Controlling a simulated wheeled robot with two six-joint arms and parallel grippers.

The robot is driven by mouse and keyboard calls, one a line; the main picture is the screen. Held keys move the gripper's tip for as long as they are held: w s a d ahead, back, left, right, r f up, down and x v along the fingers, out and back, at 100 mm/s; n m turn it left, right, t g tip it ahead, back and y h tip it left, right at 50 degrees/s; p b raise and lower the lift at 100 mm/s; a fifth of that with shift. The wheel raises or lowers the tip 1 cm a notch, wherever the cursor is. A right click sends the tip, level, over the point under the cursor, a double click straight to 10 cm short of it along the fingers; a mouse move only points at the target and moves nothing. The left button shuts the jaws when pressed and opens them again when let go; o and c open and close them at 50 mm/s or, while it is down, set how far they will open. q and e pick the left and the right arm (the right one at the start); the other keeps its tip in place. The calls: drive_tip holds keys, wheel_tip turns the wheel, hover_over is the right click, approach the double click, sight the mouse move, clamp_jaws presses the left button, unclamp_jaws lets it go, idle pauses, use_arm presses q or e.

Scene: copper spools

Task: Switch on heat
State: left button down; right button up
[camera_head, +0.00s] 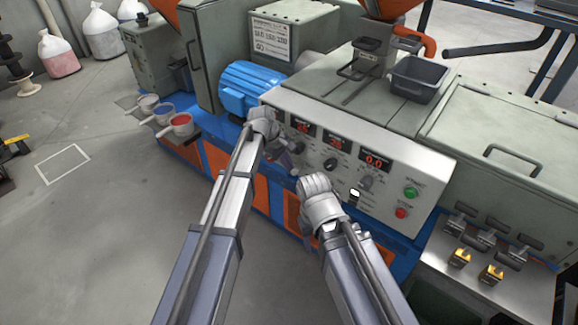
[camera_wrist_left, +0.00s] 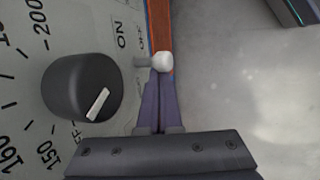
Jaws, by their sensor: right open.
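The panel's heat controls show close up in the left wrist view: a toggle switch (camera_wrist_left: 161,62) with a white tip beside ON and OFF lettering, and a black dial knob (camera_wrist_left: 82,87) with a pale pointer among temperature numbers. My left gripper (camera_wrist_left: 160,75) looks shut, its fingertips close together right at the switch's tip; I cannot tell whether they touch it. In the head view, my left gripper (camera_head: 289,165) is in front of the left part of the sloped control panel (camera_head: 400,170). My right gripper (camera_head: 308,238) is open, lower and to the right, its fingers mostly hidden.
The panel carries several red displays (camera_head: 374,161), a green button (camera_head: 410,193) and a red button (camera_head: 401,212). A blue motor (camera_head: 252,85) stands close behind the left arm. Cups (camera_head: 180,125) stick out at the left.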

use_arm(q)
drive_tip(key=shift+r, duration=0.1)
drive_tip(key=shift+r+p, duration=0.7)
drive_tip(key=shift+p, duration=0.15)
drive_tip(key=shift+r, duration=0.15)
drive_tip(key=p+v, duration=0.9)
drive_tip(key=shift+w+r, duration=0.4)
drive_tip(key=shift+r, duration=0.05)
